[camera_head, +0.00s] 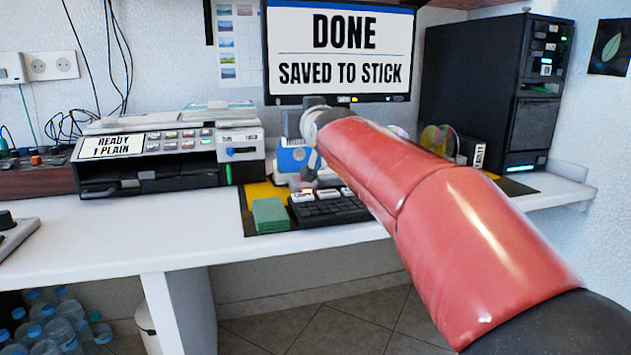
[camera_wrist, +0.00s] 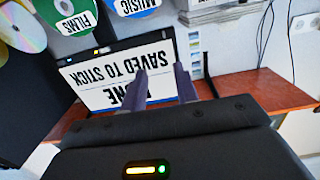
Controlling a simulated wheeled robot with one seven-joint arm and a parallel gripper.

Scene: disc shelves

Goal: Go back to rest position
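My arm (camera_head: 420,215) reaches from the lower right over the desk in the head view, its far end in front of the monitor's lower edge. My gripper (camera_wrist: 160,70) shows in the wrist view as two grey fingers standing apart, with nothing between them. It is open and empty. The monitor (camera_head: 338,50) reads "DONE SAVED TO STICK"; it appears upside down behind the fingers in the wrist view (camera_wrist: 100,92). In the head view the fingers cannot be made out.
The white desk (camera_head: 190,230) holds a printer-like machine (camera_head: 150,170) at left, a dark keypad (camera_head: 328,212), a green stack (camera_head: 270,215) and a black computer tower (camera_head: 492,90) at right. Discs labelled "FILMS" (camera_wrist: 68,14) and "MUSIC" (camera_wrist: 135,5) show in the wrist view.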

